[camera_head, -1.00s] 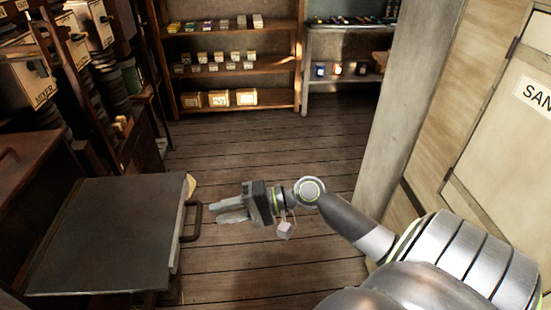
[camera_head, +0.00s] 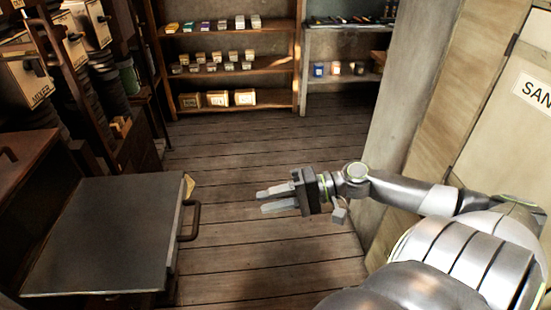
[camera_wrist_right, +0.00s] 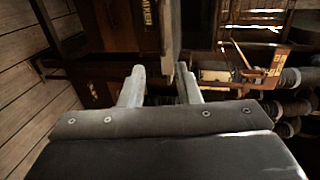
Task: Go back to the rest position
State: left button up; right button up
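My right gripper (camera_head: 277,199) is in the middle of the head view, above the wooden floor, with its fingers pointing left. Its two fingers are apart with nothing between them. In the right wrist view the two fingers (camera_wrist_right: 160,85) also stand apart and empty. My right arm reaches in from the lower right. My left gripper does not show in either view.
A dark-topped cabinet (camera_head: 105,240) with a handle (camera_head: 190,220) stands left of my right gripper, with a gap between. Wooden shelves (camera_head: 235,65) with small boxes stand at the back. A pale post (camera_head: 405,95) and a panel lettered "SAN" (camera_head: 515,120) are on the right. Floor (camera_head: 250,150) is clear.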

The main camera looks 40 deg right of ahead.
jog(key=shift+s+d+r, duration=0.1)
jog(key=shift+s+d, duration=0.05)
jog(key=shift+d, duration=0.15)
dwell(0.4)
jog(key=w+d+f+m+t+h, duration=0.1)
jog(key=d+f+h, duration=0.2)
jog(key=d+f, duration=0.4)
jog(key=w+d+f+h, duration=0.1)
jog(key=d+f+h, duration=0.3)
jog(key=f, duration=0.6)
jog(key=s+d+f+g+h, duration=0.1)
jog(key=s+d+f+h, duration=0.2)
jog(key=f, duration=0.6)
jog(key=s+d+f+g+h, duration=0.15)
jog(key=s+f, duration=0.25)
jog(key=f, duration=0.4)
jog(key=s+a+f+n+g+h, duration=0.2)
jog(key=s+a+f+g, duration=0.15)
jog(key=s+f, duration=1.05)
jog(key=s+a+f+n+g, duration=0.3)
jog(key=s+a+f+n, duration=0.2)
jog(key=s+a+f, duration=0.4)
jog(key=s+a, duration=0.3)
jog(key=a, duration=0.2)
jog(key=shift+s+f+n, duration=0.2)
jog(key=shift+s+n, duration=0.1)
